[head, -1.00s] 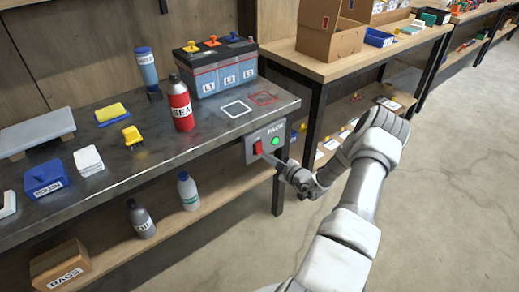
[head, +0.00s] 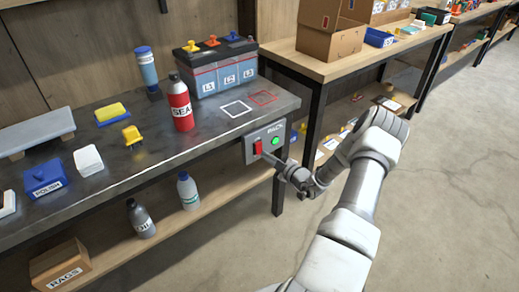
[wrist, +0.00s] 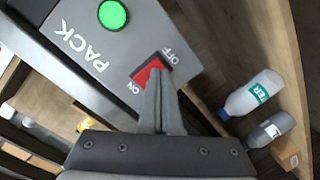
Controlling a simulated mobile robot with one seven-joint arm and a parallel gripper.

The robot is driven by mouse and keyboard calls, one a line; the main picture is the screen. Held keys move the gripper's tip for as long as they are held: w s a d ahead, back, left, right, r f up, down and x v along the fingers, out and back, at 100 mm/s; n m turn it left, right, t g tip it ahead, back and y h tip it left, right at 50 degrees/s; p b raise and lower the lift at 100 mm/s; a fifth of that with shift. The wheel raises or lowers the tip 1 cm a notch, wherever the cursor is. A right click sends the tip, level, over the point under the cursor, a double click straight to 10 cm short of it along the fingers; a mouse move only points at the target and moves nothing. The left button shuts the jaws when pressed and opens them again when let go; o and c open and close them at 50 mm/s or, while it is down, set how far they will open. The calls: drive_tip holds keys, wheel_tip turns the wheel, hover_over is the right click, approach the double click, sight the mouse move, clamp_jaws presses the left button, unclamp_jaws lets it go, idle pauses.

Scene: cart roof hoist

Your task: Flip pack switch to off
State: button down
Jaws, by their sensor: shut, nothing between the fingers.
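The pack switch is a red rocker (head: 258,147) on a grey panel marked PACK (head: 279,130), fixed to the front edge of the metal bench. A round green light (head: 275,141) glows beside it. In the wrist view the red rocker (wrist: 151,71) lies between the words ON and OFF, and the green light (wrist: 112,15) is lit. My gripper (head: 270,158) is shut and empty, its fingertips at the rocker. In the wrist view the closed fingertips (wrist: 155,78) cover part of the rocker, so its tilt and any contact are hard to tell.
On the bench stand a red SEA bottle (head: 180,103) and a battery pack (head: 216,68) with yellow, orange and blue knobs. The lower shelf holds an OIL bottle (head: 141,219) and a white bottle (head: 188,191). A bench leg (head: 279,190) stands below the panel. Open floor lies to the right.

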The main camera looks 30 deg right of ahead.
drive_tip(key=shift+w+f, duration=0.15)
drive_tip(key=shift+w, duration=0.65)
drive_tip(key=shift+s, duration=0.1)
idle(0.3)
drive_tip(key=shift+s+r, duration=0.25)
drive_tip(key=shift+s, duration=0.3)
drive_tip(key=shift+s+d+r+p, duration=0.15)
drive_tip(key=shift+s+p, duration=0.65)
drive_tip(key=shift+s, duration=0.65)
drive_tip(key=shift+s+d+r+p, duration=0.15)
drive_tip(key=shift+s+p, duration=0.65)
drive_tip(key=shift+s, duration=0.6)
drive_tip(key=shift+a+r, duration=0.1)
